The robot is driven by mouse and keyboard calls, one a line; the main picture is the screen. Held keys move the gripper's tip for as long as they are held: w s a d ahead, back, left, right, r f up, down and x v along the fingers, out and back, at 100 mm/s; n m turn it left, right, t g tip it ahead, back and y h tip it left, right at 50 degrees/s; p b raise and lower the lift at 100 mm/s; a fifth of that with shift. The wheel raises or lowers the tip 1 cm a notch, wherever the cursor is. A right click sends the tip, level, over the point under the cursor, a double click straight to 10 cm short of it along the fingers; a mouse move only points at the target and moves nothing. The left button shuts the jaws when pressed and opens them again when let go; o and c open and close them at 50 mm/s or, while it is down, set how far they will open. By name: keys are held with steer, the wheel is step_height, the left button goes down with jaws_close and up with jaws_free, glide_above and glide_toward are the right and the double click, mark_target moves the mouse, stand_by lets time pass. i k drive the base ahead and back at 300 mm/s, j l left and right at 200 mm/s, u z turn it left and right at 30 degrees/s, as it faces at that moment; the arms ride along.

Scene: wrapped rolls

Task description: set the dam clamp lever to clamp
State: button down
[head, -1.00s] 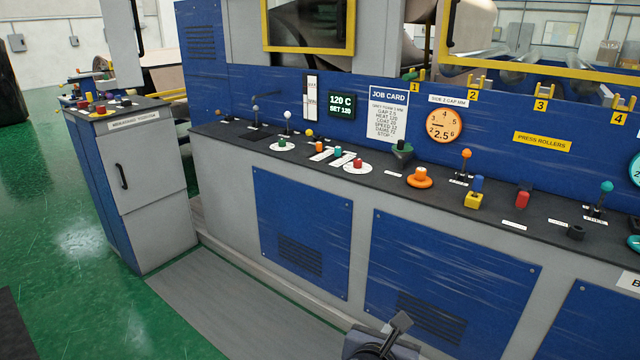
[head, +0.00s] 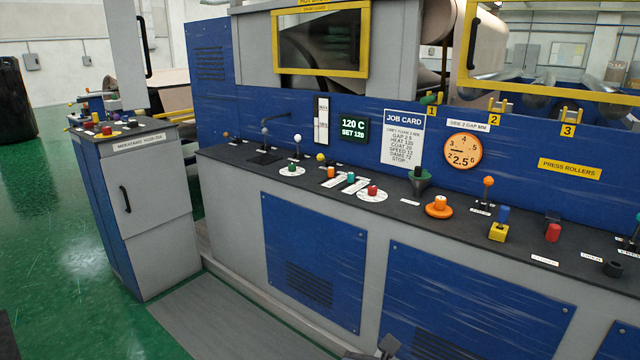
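I cannot tell which lever is the dam clamp lever, as the small labels are unreadable. Several levers stand on the dark console top (head: 330,200): a grey bent lever (head: 266,133) at the left, a white-knobbed lever (head: 297,140) beside it, and an orange-knobbed lever (head: 487,184) right of the round dial. A teal-knobbed lever (head: 637,218) is cut by the right edge. My gripper (head: 388,346) shows only a small part at the bottom edge, well below and in front of the console top, touching nothing visible. Its opening cannot be seen.
A job card (head: 402,138), a temperature display (head: 354,129) and an orange dial (head: 463,151) are on the blue panel. Coloured buttons and knobs crowd the console top. A grey cabinet (head: 150,200) stands at the left.

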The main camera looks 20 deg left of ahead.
mark_target(320, 157)
steer(key=i+j, duration=0.3)
steer(key=j, duration=0.15)
steer(key=i+j+z, duration=0.15)
steer(key=i+j, duration=0.45)
steer(key=j, duration=0.35)
steer(key=i+j+z, duration=0.1)
steer(key=i+j, duration=0.2)
steer(key=j, duration=0.2)
steer(key=i+j+z, duration=0.1)
steer(key=i+j, duration=0.2)
steer(key=j, duration=0.2)
steer(key=i+j, duration=0.25)
steer(key=j, duration=0.3)
steer(key=i+j+z, duration=0.1)
steer(key=i+j, duration=0.15)
steer(key=j, duration=0.3)
steer(key=i+j+z, duration=0.1)
steer(key=j, duration=0.45)
steer(key=i, duration=0.1)
